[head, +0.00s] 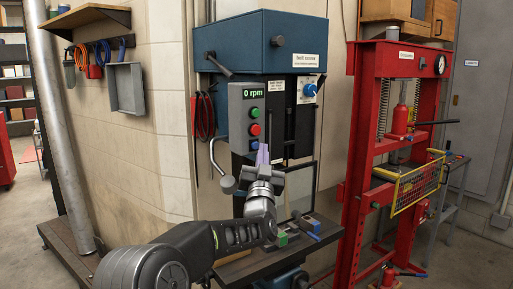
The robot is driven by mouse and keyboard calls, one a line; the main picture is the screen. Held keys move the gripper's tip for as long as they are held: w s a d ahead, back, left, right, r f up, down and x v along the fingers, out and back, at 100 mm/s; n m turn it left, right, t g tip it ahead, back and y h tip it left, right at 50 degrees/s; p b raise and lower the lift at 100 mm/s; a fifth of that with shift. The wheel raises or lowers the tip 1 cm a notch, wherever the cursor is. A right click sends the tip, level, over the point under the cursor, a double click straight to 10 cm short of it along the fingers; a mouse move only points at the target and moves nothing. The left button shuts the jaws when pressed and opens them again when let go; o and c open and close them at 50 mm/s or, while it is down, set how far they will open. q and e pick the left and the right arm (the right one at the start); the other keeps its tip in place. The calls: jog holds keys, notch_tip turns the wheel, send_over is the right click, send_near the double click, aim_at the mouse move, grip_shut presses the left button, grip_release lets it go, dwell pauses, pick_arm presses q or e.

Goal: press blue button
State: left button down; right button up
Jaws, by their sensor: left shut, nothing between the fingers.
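A grey control box (244,118) on the drill press carries a "0 rpm" display, a green button (254,112), a red button (254,130) and, below them, a blue button (254,145). My left gripper (262,152) is shut and empty, with its purple-grey fingers pointing up at the lower part of the box. The fingertips are close to the blue button and overlap its lower right side in the picture; I cannot tell whether they touch it. My right gripper is not in view.
The drill press has a blue head (260,42) and a round blue knob (310,90) right of the box. A curved lever with a grey ball (228,184) hangs just left of my gripper. A vise (294,234) sits below. A red press frame (365,130) stands right.

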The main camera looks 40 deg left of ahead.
pick_arm(q)
jog(key=shift+a, duration=0.1)
jog(key=shift+w+a+b, duration=0.15)
jog(key=shift+a+b, duration=0.2)
jog(key=shift+a, duration=0.25)
dwell(0.6)
jog(key=shift+d+b, duration=0.1)
jog(key=shift+b, duration=0.25)
jog(key=shift+d+b, duration=0.4)
jog(key=shift+d, duration=0.2)
jog(key=shift+s, duration=0.2)
